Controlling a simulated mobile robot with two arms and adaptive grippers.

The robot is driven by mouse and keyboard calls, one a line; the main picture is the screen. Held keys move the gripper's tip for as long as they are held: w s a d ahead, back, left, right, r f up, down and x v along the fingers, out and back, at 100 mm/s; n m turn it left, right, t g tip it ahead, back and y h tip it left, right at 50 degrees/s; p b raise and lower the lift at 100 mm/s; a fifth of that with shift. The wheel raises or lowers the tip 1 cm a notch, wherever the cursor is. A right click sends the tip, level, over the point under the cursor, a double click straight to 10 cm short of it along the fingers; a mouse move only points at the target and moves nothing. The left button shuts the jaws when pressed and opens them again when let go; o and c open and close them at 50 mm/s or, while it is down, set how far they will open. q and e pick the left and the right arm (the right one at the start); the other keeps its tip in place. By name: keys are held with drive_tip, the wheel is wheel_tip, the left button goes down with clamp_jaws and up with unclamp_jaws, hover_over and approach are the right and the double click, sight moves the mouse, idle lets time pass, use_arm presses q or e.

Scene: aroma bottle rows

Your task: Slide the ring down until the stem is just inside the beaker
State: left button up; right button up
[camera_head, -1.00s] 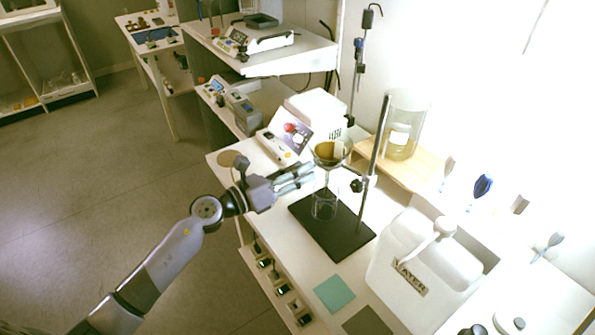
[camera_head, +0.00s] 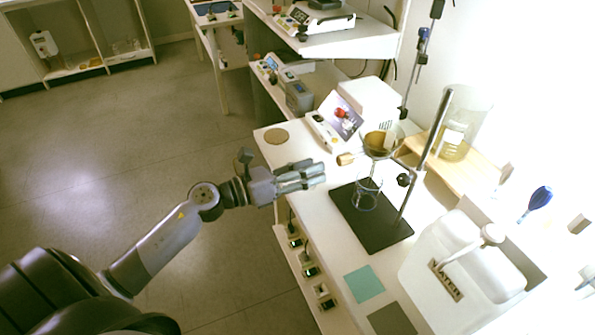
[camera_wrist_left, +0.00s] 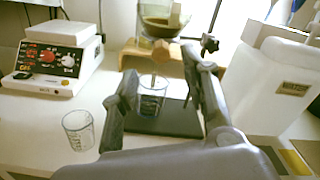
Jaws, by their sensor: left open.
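The glass funnel with brown liquid (camera_head: 380,146) sits in the ring on the stand's rod (camera_head: 432,138). Its stem (camera_wrist_left: 154,76) points down over the beaker (camera_head: 366,196); I cannot tell whether the tip is inside the rim. The beaker stands on the black base (camera_head: 378,232) and shows in the left wrist view (camera_wrist_left: 152,101). A tan knob (camera_head: 345,159) sticks out left of the funnel. A black clamp knob (camera_head: 404,180) is at the rod. My left gripper (camera_head: 322,172) is open and empty, left of the funnel and beaker, apart from them. My right gripper is out of view.
A second beaker (camera_wrist_left: 78,130) stands left of the base in the left wrist view. A white jug (camera_head: 462,262) is right of the stand. A device with a red knob (camera_head: 340,116) and a wooden shelf (camera_head: 475,170) with a large glass vessel are behind. A teal mat (camera_head: 364,284) lies in front.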

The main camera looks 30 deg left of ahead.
use_arm(q)
drive_tip(key=shift+v, duration=1.25)
drive_tip(key=s+a+f+n+g+y, duration=0.1)
drive_tip(key=s+a+f+n+y, duration=0.15)
drive_tip(key=f+n, duration=0.7)
drive_tip(key=s+a+f+n+y, duration=0.1)
drive_tip(key=a+f+n+y, duration=0.4)
drive_tip(key=f, duration=0.8)
drive_tip(key=s+a+f+n+g+y, duration=0.1)
drive_tip(key=s+a+f+n+y, duration=0.15)
drive_tip(key=f+n, duration=0.75)
drive_tip(key=s+d+f+n+g+y, duration=0.1)
drive_tip(key=s+d+f+n+g, duration=0.15)
drive_tip(key=s+f, duration=0.7)
drive_tip(key=s+d+f+n+g, duration=0.2)
drive_tip(key=s+f+n+g, duration=0.2)
drive_tip(key=s+f, duration=0.55)
drive_tip(key=s+d+f+n+g, duration=0.2)
drive_tip(key=s+d+f, duration=0.1)
drive_tip(key=s, duration=0.5)
drive_tip(key=s+d+f+n+g, duration=0.2)
drive_tip(key=s+f, duration=0.3)
drive_tip(key=s, duration=0.3)
drive_tip(key=shift+s+d+n+g, duration=0.35)
drive_tip(key=shift+d+n, duration=0.4)
drive_tip(key=shift+n, duration=0.05)
